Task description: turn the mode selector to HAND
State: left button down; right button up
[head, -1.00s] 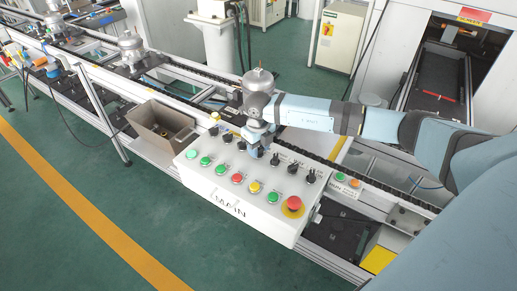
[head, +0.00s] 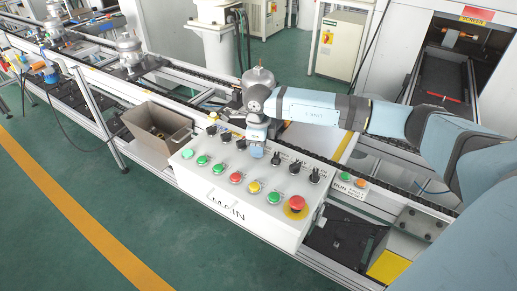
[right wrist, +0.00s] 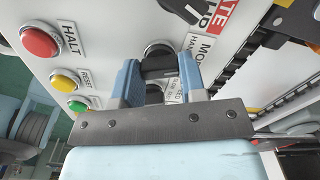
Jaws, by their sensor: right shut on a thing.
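The mode selector (right wrist: 159,67) is a black knob on a round base on the white control panel (head: 222,200). In the right wrist view, the blue fingers of my right gripper (right wrist: 160,82) stand on either side of it and are shut on it. A label beside it starts with "MO" and "HAN" and is partly covered by a finger. In the head view my right gripper (head: 255,152) comes down onto the panel's back row and hides the selector. The knob's exact pointing direction is hard to tell. My left gripper is not in view.
Other black selectors (head: 296,166) flank the gripper in the back row. Green, yellow and red buttons and a red emergency stop (head: 297,202) fill the front row.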

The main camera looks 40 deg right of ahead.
dwell(0.3)
jog(key=o, duration=0.9)
jog(key=shift+r, duration=0.15)
notch_tip(320, 180, up, 14)
jog(key=shift+f+b, duration=0.2)
jog(key=shift+b, duration=0.5)
